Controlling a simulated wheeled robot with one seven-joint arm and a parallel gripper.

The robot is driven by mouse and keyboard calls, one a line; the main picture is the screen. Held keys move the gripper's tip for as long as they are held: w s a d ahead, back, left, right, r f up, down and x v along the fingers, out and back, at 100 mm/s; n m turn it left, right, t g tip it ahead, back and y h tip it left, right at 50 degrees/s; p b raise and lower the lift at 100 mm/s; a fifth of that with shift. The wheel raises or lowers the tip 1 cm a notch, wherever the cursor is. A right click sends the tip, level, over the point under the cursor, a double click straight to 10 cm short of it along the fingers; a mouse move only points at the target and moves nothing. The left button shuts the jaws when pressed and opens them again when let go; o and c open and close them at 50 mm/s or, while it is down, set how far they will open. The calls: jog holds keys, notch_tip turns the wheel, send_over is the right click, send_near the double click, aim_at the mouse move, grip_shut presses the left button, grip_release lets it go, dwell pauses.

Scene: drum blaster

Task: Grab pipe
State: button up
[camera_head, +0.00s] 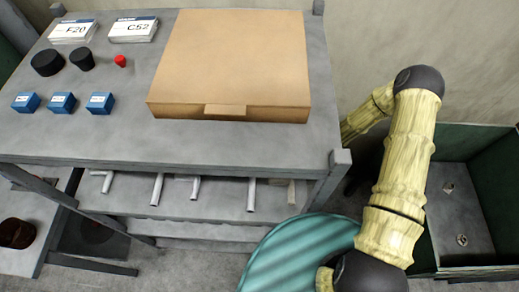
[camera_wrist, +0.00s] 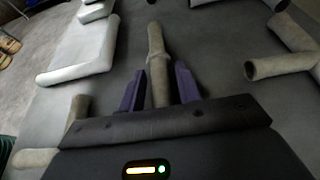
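In the wrist view, my gripper (camera_wrist: 160,82) has its two purple fingers apart. A grey-beige pipe (camera_wrist: 156,45) lies between them, pointing away from me, with a narrow gap showing on each side. Other pipes lie around it on the grey surface: a light L-shaped pipe (camera_wrist: 75,70) at left, a bent one (camera_wrist: 280,66) at right and another (camera_wrist: 35,157) at lower left. In the head view, several pipes, such as this one (camera_head: 251,195), lie on the shelf (camera_head: 215,205) under the table. My gripper is hidden in the head view.
The grey tabletop (camera_head: 125,130) above the shelf holds a cardboard box (camera_head: 235,60), small blue boxes (camera_head: 62,103) and black cylinders (camera_head: 47,62). A teal round object (camera_head: 295,255) stands at bottom centre. A dark green bin (camera_head: 465,215) is at right.

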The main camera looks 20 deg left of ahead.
grip_shut()
notch_tip(320, 180, up, 10)
jog(key=shift+b, duration=0.65)
dwell(0.3)
